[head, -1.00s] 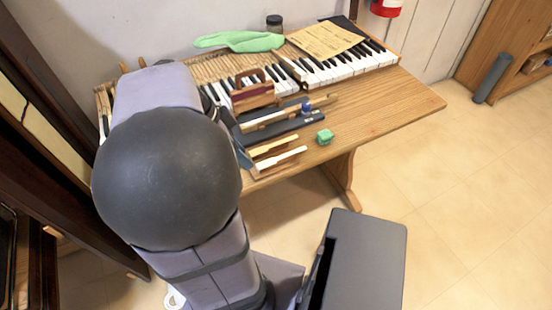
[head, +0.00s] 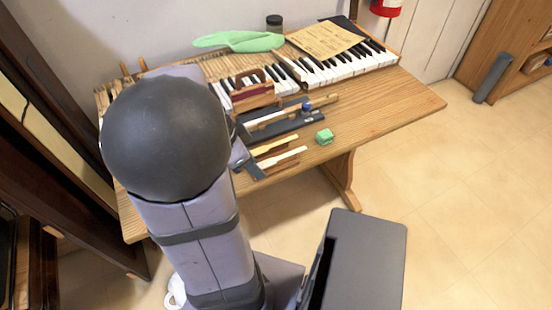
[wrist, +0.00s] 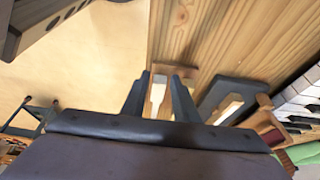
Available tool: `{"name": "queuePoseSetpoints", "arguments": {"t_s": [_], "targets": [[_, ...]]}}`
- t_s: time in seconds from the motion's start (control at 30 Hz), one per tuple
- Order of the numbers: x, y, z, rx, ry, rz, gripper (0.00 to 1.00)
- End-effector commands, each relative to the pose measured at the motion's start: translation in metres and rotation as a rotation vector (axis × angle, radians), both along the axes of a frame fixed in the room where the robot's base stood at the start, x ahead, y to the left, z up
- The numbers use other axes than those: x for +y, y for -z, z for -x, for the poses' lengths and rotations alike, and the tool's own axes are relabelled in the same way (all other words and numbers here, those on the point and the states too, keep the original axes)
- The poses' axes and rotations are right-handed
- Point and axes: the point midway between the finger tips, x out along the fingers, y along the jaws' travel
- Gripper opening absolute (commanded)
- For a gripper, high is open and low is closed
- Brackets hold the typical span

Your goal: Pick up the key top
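Two slim wooden pieces with pale tops lie near the table's front edge in the head view, a cream-topped one (head: 275,145) and a white-topped one (head: 286,159). I cannot tell for sure which is the key top. My gripper (wrist: 160,88) is open in the wrist view. I cannot tell whether the fingers touch either. In the head view my arm partly hides the gripper, left of the pieces.
A dark tray (head: 288,127) holding a long key lies behind the pieces. A green block (head: 324,136) sits to their right. A wooden holder (head: 252,94) and the keyboard (head: 345,66) stand farther back. The table's right part (head: 400,100) is clear.

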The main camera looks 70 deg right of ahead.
Motion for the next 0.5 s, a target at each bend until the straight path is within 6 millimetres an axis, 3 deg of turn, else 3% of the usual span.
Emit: {"name": "queuePoseSetpoints", "arguments": {"t_s": [0.07, 0.2, 0.5], "targets": [[0.0000, -0.0002, 0.0000, 0.000, 0.000, 0.000, 0.27], [0.0000, -0.0004, 0.0000, 0.000, 0.000, 0.000, 0.00], [0.0000, -0.0013, -0.0001, 0.000, 0.000, 0.000, 0.00]]}}
